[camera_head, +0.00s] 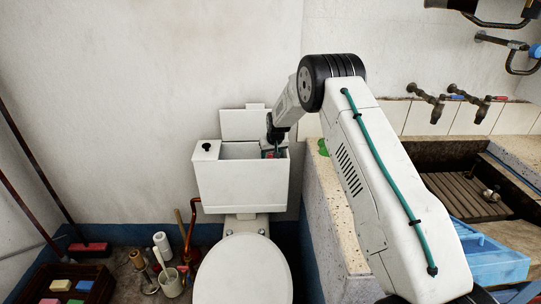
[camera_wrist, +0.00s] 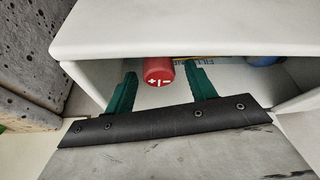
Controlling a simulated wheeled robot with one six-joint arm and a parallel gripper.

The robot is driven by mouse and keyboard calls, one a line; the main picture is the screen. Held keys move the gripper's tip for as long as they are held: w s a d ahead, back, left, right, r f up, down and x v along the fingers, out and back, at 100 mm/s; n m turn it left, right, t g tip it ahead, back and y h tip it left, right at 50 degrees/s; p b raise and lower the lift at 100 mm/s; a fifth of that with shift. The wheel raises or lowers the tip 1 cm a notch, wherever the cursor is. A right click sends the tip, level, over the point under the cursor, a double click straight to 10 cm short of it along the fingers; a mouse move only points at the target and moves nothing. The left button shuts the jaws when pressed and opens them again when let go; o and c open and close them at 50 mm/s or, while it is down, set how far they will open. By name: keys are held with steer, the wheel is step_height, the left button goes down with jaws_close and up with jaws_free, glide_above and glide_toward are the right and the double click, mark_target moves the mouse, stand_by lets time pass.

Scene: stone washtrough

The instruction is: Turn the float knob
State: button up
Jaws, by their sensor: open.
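The float knob (camera_wrist: 158,70) is a red cylinder with white plus and minus marks on its end face. It sits inside the open white toilet tank (camera_head: 240,186), whose rim (camera_wrist: 180,25) crosses the wrist view. My gripper (camera_wrist: 160,74) has its two green fingers apart, one on each side of the knob, with gaps visible between them and it. In the head view my gripper (camera_head: 272,148) reaches down into the tank's right end, where a bit of red shows. The knob's far part is hidden under the rim.
A tank lid (camera_head: 242,125) stands behind the tank. Inside the tank are a blue rounded thing (camera_wrist: 264,60) and a partly hidden printed label (camera_wrist: 208,61). A stone ledge (camera_head: 335,215) lies close on the right. A toilet lid (camera_head: 243,270) is in front.

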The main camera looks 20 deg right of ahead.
steer(key=c, duration=1)
steer(key=shift+o, duration=0.2)
steer(key=shift+m, duration=0.4)
steer(key=shift+a+m+h, duration=0.15)
steer(key=shift+m+h, duration=0.45)
steer(key=shift+m, duration=0.4)
steer(key=m, duration=0.2)
steer(key=m+g+h, duration=0.1)
steer(key=m, duration=0.1)
steer(key=shift+w+a+h, duration=0.1)
steer(key=shift+h, duration=0.2)
steer(key=m+g, duration=0.1)
steer(key=m, duration=0.3)
steer(key=shift+a+h, duration=0.1)
steer(key=shift+h, duration=0.3)
steer(key=shift+w+m+g+h, duration=0.1)
steer(key=shift+m+g+h, duration=0.35)
steer(key=shift+m, duration=1.15)
steer(key=shift+g+y, duration=0.25)
